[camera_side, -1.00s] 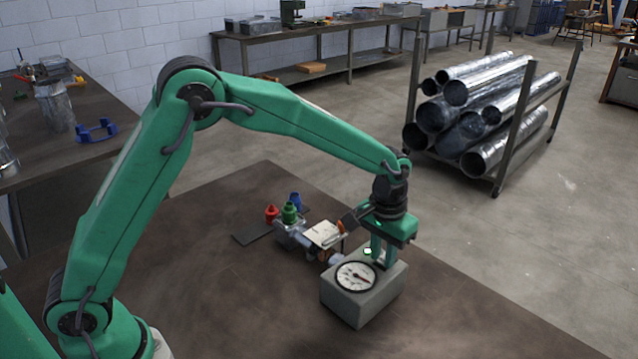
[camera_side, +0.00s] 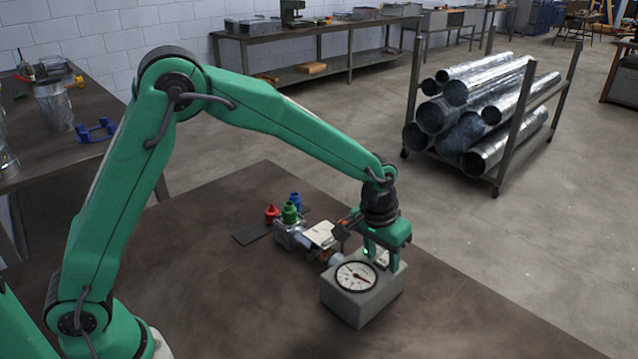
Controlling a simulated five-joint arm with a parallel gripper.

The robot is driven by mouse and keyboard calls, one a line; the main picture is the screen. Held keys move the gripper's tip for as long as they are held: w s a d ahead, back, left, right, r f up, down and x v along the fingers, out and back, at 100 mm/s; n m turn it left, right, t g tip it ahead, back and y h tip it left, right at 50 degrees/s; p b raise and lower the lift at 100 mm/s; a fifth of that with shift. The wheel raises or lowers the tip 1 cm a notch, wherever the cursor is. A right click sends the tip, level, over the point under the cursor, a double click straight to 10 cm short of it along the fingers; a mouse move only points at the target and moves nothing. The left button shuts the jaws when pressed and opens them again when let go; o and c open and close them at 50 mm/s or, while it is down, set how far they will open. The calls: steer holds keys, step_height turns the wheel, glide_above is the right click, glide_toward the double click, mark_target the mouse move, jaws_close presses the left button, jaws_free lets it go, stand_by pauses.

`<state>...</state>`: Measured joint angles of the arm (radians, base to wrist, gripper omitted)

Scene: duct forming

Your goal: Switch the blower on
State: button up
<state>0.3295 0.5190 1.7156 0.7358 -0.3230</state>
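A grey box with a round white dial (camera_side: 356,276) stands on the brown table; I take it for the blower. I see nothing held. Whether a fingertip touches the box I cannot tell.
Behind the box lie a metal fitting with a pale plate (camera_side: 320,234) and a dark red and black part (camera_side: 345,228). Red (camera_side: 272,214), green (camera_side: 290,212) and blue (camera_side: 296,200) bottle-like pieces stand farther left. The table's front left is clear.

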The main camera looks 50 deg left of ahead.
step_height(320, 180, up, 8)
steer(key=s, duration=0.1)
steer(key=shift+a+f, duration=0.15)
steer(key=shift+a, duration=0.05)
stand_by(0.5)
steer(key=shift+s, duration=0.15)
steer(key=s+a+r+t, duration=0.2)
steer(key=s+a+r, duration=0.7)
steer(key=s+a, duration=0.15)
steer(key=s+a+t, duration=0.1)
steer(key=s+a, duration=0.1)
steer(key=s, duration=0.5)
steer(key=s+a, duration=0.3)
steer(key=s, duration=0.4)
steer(key=shift+s+a+f+t+y, duration=0.2)
steer(key=shift+a+t+y, duration=0.1)
steer(key=shift+a+t, duration=0.1)
